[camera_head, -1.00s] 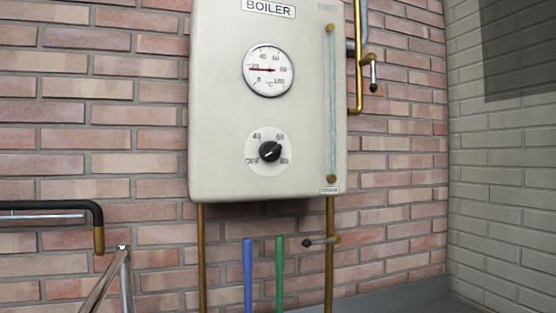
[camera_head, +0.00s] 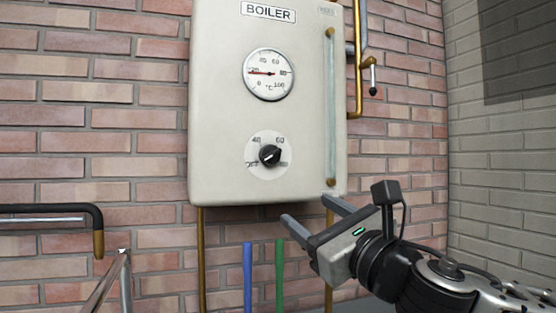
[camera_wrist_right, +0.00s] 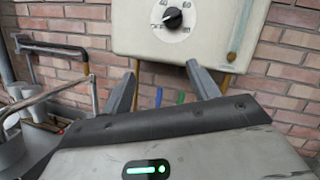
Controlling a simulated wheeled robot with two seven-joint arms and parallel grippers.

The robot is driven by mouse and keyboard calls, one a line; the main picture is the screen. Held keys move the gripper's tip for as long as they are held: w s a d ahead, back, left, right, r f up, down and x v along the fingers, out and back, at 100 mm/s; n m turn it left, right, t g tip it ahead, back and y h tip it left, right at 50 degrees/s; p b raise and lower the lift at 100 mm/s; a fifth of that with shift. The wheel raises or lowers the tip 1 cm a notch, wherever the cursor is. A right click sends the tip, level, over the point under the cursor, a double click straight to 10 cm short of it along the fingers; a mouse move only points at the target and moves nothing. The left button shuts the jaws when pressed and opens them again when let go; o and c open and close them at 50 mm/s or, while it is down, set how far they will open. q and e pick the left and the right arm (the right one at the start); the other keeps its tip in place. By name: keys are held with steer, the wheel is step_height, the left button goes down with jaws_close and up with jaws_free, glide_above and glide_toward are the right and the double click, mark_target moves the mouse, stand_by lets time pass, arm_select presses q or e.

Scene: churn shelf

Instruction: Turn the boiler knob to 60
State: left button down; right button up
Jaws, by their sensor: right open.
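The boiler (camera_head: 225,120) is a pale box on the brick wall. Its black knob (camera_head: 269,155) sits on a round white dial marked OFF, 40, 60 and 80, below the thermometer gauge (camera_head: 269,74). The knob's pointer leans to the upper right, towards the 60 mark. The knob also shows at the top of the right wrist view (camera_wrist_right: 172,18). My right gripper (camera_head: 307,207) is open and empty, below and to the right of the knob, apart from it. Its two fingers also show in the right wrist view (camera_wrist_right: 159,76). My left gripper is out of view.
A sight tube (camera_head: 331,105) runs down the boiler's right side. A brass pipe with a lever (camera_head: 372,75) is further right. Blue (camera_head: 248,275) and green (camera_head: 279,275) pipes stand below the boiler. A dark curved pipe (camera_head: 94,215) is at left. The space before the dial is clear.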

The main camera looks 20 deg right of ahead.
step_height(320, 180, up, 3)
steer(key=d+n, duration=0.2)
steer(key=p, duration=0.4)
glide_toward(274, 157)
steer(key=shift+t, duration=0.3)
steer(key=x, duration=0.8)
steer(key=shift+w+f, duration=0.1)
steer(key=shift+w, duration=0.35)
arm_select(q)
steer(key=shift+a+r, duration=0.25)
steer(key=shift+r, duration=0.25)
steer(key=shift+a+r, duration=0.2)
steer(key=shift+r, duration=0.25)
arm_select(e)
steer(key=shift+c, duration=0.3)
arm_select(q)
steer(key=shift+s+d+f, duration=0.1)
arm_select(e)
steer(key=c, duration=0.9)
